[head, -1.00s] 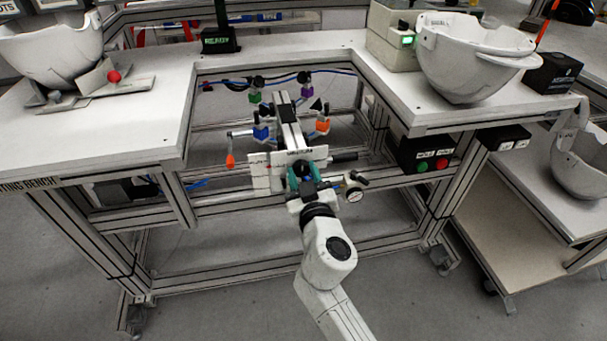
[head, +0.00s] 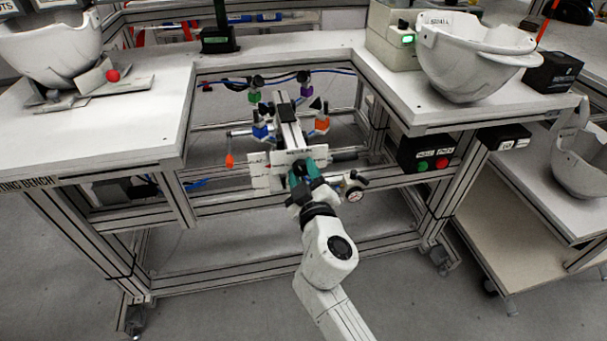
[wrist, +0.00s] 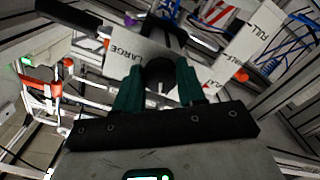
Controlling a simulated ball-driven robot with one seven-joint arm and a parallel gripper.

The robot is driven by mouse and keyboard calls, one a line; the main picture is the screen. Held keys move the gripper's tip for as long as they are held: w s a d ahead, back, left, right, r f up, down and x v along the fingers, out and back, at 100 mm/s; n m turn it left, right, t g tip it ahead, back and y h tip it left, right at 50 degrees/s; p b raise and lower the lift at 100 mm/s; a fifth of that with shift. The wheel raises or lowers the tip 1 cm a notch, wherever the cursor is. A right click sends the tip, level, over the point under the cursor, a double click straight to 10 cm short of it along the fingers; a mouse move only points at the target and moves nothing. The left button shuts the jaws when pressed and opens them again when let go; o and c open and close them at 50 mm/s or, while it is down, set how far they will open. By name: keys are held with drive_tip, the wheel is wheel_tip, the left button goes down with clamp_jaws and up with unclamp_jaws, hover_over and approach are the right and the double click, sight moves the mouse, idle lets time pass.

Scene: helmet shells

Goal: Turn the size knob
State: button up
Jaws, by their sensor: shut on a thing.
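The size knob (wrist: 160,72) is a dark round piece in front of a white label plate (wrist: 135,58) that reads LARGE in the wrist view. My gripper (wrist: 157,84) has its teal fingers closed on the knob, one on each side. In the wrist view the plate looks tilted against the fingers. In the head view my gripper (head: 304,172) is at the front of the fixture (head: 289,130), and it hides the knob there.
A crank with an orange handle (head: 229,160) hangs left of my gripper, and a round gauge (head: 354,193) is close on its right. Green and red buttons (head: 431,164) are on a box farther right. White helmet shells (head: 470,70) stand on the bench (head: 110,120).

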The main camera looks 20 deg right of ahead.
drive_tip(key=n, duration=0.6)
drive_tip(key=shift+n+p, duration=0.3)
drive_tip(key=shift+p, duration=0.05)
drive_tip(key=n+p, duration=0.1)
drive_tip(key=n, duration=0.5)
drive_tip(key=shift+r, duration=0.1)
drive_tip(key=o, duration=1.1)
drive_tip(key=shift+c, duration=0.2)
drive_tip(key=shift+s, duration=0.15)
drive_tip(key=s+a, duration=0.1)
drive_tip(key=s, duration=0.9)
drive_tip(key=shift+s+a, duration=0.25)
drive_tip(key=shift+a, duration=0.1)
